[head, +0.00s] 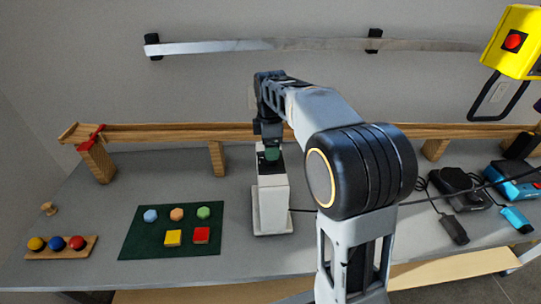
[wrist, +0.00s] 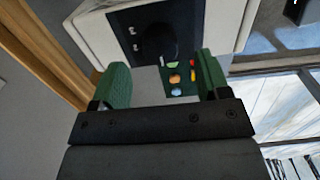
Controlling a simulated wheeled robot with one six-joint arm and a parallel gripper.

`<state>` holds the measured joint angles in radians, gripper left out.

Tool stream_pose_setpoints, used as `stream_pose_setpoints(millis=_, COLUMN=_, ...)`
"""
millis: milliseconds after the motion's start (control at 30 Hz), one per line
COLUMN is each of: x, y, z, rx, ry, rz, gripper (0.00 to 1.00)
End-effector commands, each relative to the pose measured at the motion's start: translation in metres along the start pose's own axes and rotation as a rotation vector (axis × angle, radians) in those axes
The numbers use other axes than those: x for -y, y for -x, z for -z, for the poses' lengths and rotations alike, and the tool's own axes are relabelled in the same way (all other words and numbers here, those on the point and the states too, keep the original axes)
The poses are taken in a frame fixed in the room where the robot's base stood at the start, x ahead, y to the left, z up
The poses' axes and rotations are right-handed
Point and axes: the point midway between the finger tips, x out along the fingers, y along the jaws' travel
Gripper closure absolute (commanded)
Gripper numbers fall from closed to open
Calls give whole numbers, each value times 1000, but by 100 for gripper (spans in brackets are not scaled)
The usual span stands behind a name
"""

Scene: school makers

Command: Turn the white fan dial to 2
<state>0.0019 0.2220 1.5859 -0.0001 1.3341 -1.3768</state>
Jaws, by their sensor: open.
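The white fan housing (head: 272,207) stands upright on the grey table in the head view, just below my gripper (head: 270,150). In the wrist view the white housing (wrist: 88,30) fills the top, with a black panel (wrist: 122,22) that carries small pale marks. A dark round dial (wrist: 165,38) sits on this panel and is hard to make out against it. My gripper (wrist: 160,72) is open, its two green fingers apart and nothing held between them. The dial lies beyond the fingertips, between them in the picture; contact cannot be told. The dial's setting is not readable.
A green mat (head: 133,238) with coloured blocks lies left of the housing, and a wooden strip with balls (head: 85,251) farther left. A wooden rail (head: 345,130) runs behind. Black devices (head: 455,185) and cables lie on the right. A yellow box (head: 515,40) is at upper right.

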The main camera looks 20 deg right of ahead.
Motion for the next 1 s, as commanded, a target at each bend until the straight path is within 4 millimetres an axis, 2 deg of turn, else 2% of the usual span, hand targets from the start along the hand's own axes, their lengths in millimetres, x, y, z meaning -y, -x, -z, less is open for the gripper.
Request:
stream_pose_setpoints(millis=100, x=1, y=-17, z=0, rx=1, ry=0, rz=3, gripper=31)
stream_pose_setpoints(millis=300, x=0, y=-33, z=0, rx=0, ry=-1, rz=1, gripper=31)
stream_pose_setpoints(millis=700, x=0, y=-38, z=0, rx=0, ry=0, rz=0, gripper=31)
stream_pose_setpoints(millis=1000, x=0, y=-38, z=0, rx=0, ry=0, rz=0, gripper=58)
